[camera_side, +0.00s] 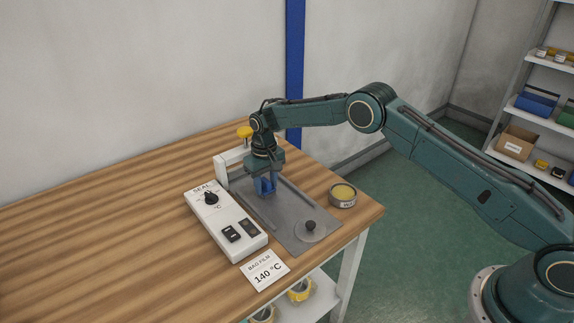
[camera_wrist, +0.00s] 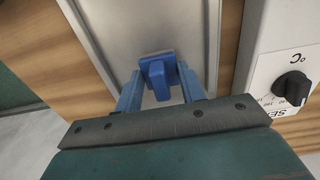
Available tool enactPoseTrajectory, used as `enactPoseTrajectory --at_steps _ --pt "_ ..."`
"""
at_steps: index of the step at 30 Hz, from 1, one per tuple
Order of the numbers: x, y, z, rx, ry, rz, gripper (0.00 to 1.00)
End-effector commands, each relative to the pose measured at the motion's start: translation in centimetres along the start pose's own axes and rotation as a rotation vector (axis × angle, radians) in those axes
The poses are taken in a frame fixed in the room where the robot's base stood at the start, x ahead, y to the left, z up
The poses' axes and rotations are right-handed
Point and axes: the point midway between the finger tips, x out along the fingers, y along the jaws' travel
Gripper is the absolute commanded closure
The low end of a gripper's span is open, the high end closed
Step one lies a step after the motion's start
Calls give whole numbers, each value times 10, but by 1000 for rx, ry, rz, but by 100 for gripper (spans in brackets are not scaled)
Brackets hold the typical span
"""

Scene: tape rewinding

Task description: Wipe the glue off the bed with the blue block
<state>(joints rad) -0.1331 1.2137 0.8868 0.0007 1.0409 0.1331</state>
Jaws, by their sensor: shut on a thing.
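The blue block (camera_wrist: 158,72) is between the two blue fingers of my gripper (camera_wrist: 157,88) in the wrist view. My gripper (camera_side: 266,184) is shut on it and points down over the far part of the grey metal bed (camera_side: 278,214) in the side view. In the wrist view the bed (camera_wrist: 135,22) lies below and beyond the block. I cannot tell whether the block touches the bed. I cannot make out glue on the bed; the block and gripper hide part of the surface.
The white sealer box (camera_side: 224,221) with a black dial stands left of the bed. A round plate with a black knob (camera_side: 310,226) sits at the bed's near end.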

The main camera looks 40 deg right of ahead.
Motion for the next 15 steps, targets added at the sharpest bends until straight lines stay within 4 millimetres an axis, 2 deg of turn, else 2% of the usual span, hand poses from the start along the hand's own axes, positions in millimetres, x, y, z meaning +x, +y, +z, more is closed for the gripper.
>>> enactPoseTrajectory --at_steps 4,10,15 --pt "1 1 -7 1 0 0 82" --pt "1 10 -6 1 -1 0 82" --pt "1 9 5 0 -3 0 82"
